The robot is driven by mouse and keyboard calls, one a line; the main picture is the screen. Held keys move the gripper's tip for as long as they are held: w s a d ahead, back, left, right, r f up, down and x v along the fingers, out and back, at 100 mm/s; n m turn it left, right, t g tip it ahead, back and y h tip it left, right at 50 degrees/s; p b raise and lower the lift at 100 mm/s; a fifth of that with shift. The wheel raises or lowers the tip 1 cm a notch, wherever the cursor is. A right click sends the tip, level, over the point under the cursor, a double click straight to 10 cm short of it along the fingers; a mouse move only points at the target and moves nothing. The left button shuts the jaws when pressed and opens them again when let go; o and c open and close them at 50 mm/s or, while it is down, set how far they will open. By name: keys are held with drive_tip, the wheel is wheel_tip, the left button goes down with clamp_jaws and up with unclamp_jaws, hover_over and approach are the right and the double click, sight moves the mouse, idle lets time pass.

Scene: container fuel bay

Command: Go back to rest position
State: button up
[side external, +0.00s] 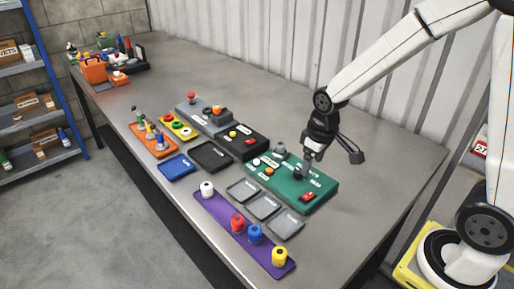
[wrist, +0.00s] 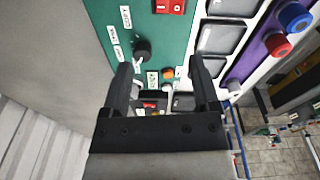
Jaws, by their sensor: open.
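My gripper (side external: 308,160) is above the green control panel (side external: 318,198), close to a black knob (side external: 298,174). In the wrist view my gripper (wrist: 161,66) is open, with nothing between its two fingers. The black knob (wrist: 142,50) shows just beyond the fingertips, nearer the left finger. The green panel (wrist: 150,22) also carries a red switch (side external: 307,196), an orange button (side external: 269,171) and white labels. I cannot tell whether a fingertip touches the knob.
Grey trays (side external: 284,228) and a purple strip (side external: 220,219) with coloured knobs lie in front. A black box (side external: 243,148), a blue tray (side external: 177,168) and an orange holder (side external: 151,141) stand to the left. A corrugated wall (side external: 270,45) runs behind the table. The table's right end (side external: 400,165) is clear.

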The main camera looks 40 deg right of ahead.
drive_tip(key=s+a+m+t, duration=0.1)
drive_tip(key=s+a, duration=0.1)
drive_tip(key=s, duration=0.5)
drive_tip(key=shift+f+m, duration=0.3)
drive_tip(key=shift+f, duration=0.1)
idle(0.5)
